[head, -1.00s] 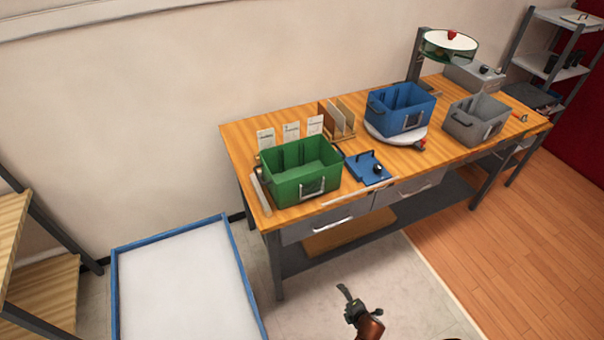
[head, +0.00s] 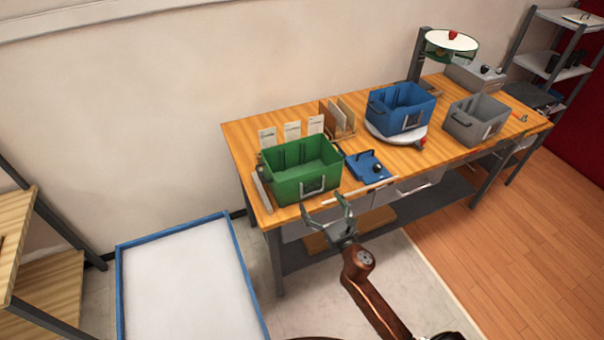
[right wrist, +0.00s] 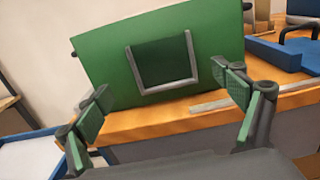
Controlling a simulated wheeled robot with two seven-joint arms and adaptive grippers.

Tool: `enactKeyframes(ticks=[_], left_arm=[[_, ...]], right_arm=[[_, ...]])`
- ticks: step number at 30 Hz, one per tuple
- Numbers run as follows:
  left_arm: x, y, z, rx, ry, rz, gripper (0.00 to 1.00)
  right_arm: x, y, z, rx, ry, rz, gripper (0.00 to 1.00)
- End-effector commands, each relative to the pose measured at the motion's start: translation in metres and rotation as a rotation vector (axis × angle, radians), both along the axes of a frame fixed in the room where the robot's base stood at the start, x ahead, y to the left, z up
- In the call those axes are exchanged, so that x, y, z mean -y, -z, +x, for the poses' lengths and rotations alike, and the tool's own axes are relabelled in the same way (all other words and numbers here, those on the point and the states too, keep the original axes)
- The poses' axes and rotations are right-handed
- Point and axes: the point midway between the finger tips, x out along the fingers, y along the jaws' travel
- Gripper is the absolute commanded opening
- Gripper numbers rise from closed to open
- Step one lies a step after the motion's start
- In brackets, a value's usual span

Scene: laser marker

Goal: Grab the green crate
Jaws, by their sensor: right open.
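The green crate (head: 301,178) stands upright on the left end of the wooden workbench, with a grey handle on its front wall. In the right wrist view the crate (right wrist: 110,62) fills the upper middle, its handle (right wrist: 163,84) facing me. My right gripper (head: 326,207) is open and empty in front of the bench edge, just short of the crate's front. In the right wrist view its two fingers (right wrist: 165,100) stand wide apart, on either side of the handle and not touching it. My left gripper is not in view.
On the workbench (head: 250,133) are a blue fixture (head: 367,168) close right of the crate, a blue crate (head: 401,112) on a round turntable, and a grey crate (head: 474,122). A blue-edged white platform (head: 190,280) lies left. Drawers sit under the benchtop.

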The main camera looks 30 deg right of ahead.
Motion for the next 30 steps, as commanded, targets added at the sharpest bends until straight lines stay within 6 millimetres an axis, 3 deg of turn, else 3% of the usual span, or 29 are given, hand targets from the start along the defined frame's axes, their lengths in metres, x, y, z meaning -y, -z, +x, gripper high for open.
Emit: enactKeyframes(ticks=[9,18,30], left_arm=[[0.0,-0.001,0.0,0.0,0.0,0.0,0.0],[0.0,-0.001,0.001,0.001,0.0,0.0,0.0],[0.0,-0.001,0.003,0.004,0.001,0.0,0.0]], right_arm=[[0.007,-0.002,0.042,-0.001,0.0,0.002,0.88],[0.007,-0.001,0.047,-0.002,0.001,0.003,0.88],[0.007,-0.001,0.047,-0.002,0.001,0.004,0.61]])
